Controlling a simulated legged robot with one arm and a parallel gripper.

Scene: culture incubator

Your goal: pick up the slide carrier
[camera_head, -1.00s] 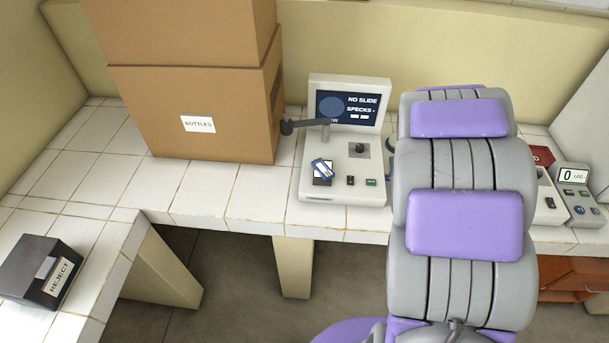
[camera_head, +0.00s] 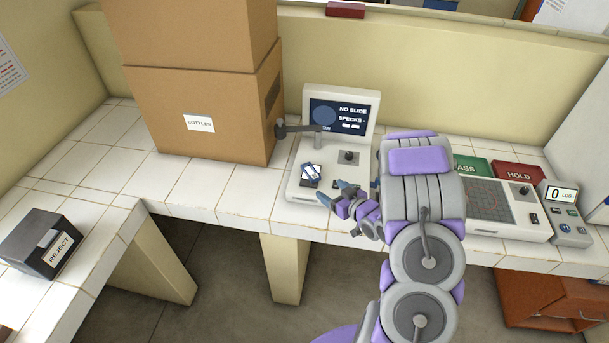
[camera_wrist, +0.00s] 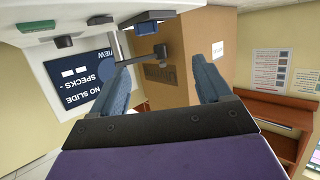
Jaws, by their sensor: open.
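The slide carrier (camera_head: 312,171), a small blue and white piece, lies tilted on the front left of the viewer console (camera_head: 334,140), whose screen reads "NO SLIDE". The console screen (camera_wrist: 85,80) shows upside down at left there. I cannot clearly make out the carrier in the wrist view.
Stacked cardboard boxes (camera_head: 205,110) marked "BOTTLES" stand left of the console. A jointed arm (camera_head: 300,129) reaches over the console. A gridded panel (camera_head: 487,205), PASS (camera_head: 473,166) and HOLD (camera_head: 516,172) trays and a LOG device (camera_head: 565,212) lie right. A REJECT box (camera_head: 45,243) is at left.

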